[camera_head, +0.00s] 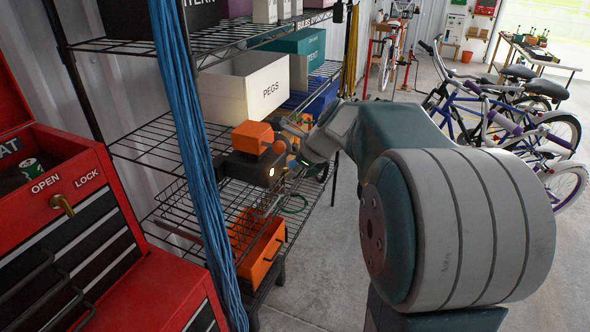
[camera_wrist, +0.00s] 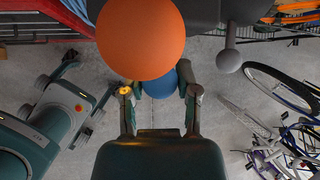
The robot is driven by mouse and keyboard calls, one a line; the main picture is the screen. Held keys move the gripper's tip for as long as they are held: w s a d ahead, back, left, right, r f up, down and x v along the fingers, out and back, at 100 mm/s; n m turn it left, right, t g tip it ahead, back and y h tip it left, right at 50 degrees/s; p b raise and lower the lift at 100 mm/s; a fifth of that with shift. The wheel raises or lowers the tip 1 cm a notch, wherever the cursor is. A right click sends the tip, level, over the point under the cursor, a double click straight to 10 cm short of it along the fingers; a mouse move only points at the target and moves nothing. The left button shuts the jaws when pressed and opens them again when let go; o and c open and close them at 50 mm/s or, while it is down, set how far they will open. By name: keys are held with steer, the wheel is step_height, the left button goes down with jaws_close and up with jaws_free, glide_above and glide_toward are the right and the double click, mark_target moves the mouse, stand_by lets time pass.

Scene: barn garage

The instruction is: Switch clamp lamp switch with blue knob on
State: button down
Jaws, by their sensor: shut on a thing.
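The blue knob (camera_wrist: 160,85) shows in the wrist view, between the two fingers of my gripper (camera_wrist: 157,88). My gripper is shut on it. A large orange ball-shaped knob (camera_wrist: 140,38) is close to the camera and covers part of the blue knob. A grey knob on a stalk (camera_wrist: 228,60) is to the right, apart from my fingers. In the head view, a dark and orange device (camera_head: 245,165), which looks like the clamp lamp, is by the wire shelf, with a small bright spot on it. My arm's end reaches it from the right and hides the blue knob there.
The wire shelf (camera_head: 150,140) holds a white PEGS bin (camera_head: 245,90) and an orange bin (camera_head: 262,250). Blue cords (camera_head: 180,120) hang in front. A red tool chest (camera_head: 130,290) stands left. Bicycles (camera_head: 500,110) stand right, with open floor between.

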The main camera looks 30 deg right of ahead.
steer(key=shift+w+r, duration=0.1)
stand_by(0.5)
steer(key=shift+c, duration=1.7)
jaws_free()
steer(key=shift+a, duration=0.1)
steer(key=v, duration=1.1)
steer(key=shift+r, duration=0.45)
